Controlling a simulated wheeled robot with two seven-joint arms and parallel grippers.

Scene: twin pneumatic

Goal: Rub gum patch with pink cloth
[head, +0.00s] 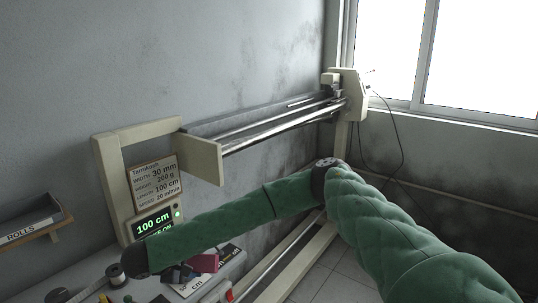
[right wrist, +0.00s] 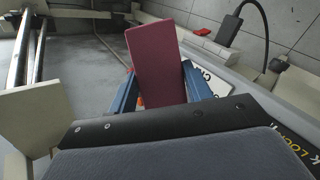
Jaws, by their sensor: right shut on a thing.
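The pink cloth (head: 205,263) looks like a flat, dark pink rectangle. It stands up between the blue fingers in the right wrist view (right wrist: 157,62). My right gripper (head: 186,272) is shut on the cloth, low over the bench below the green display; its fingers also show in the right wrist view (right wrist: 156,92). I cannot make out the gum patch in either view. My left gripper is out of view.
The machine's cream frame (head: 110,175) carries a sign (head: 154,181) and a lit display (head: 155,221). Metal rollers (head: 285,126) run toward the window. A printed card (head: 193,287) and a tape roll (head: 115,272) lie on the bench. A shelf marked ROLLS (head: 28,226) is at left.

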